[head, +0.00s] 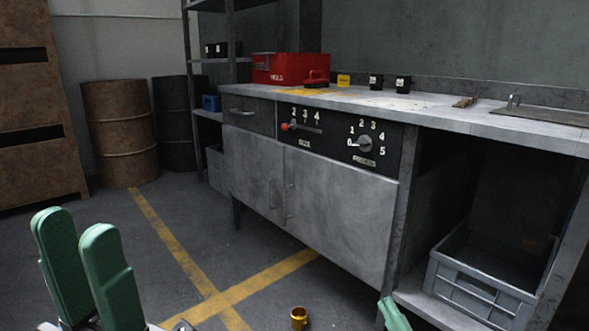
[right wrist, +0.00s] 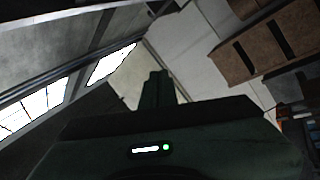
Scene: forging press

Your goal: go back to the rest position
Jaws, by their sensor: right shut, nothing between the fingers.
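My left gripper (head: 73,225) shows at the lower left of the head view. Its two green fingers point up and stand apart, with nothing seen between them. My right gripper (head: 393,315) shows only as a green fingertip at the bottom edge of the head view, in front of the workbench. In the right wrist view its fingers (right wrist: 157,85) are dark and close together, with nothing held. That view looks up past them to the ceiling and bright windows.
A grey workbench (head: 335,215) with a dial panel spans the middle and right. A red box (head: 288,67) stands on it. A grey crate (head: 480,298) sits on its lower shelf. A small brass-coloured piece (head: 299,318) shows low in front.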

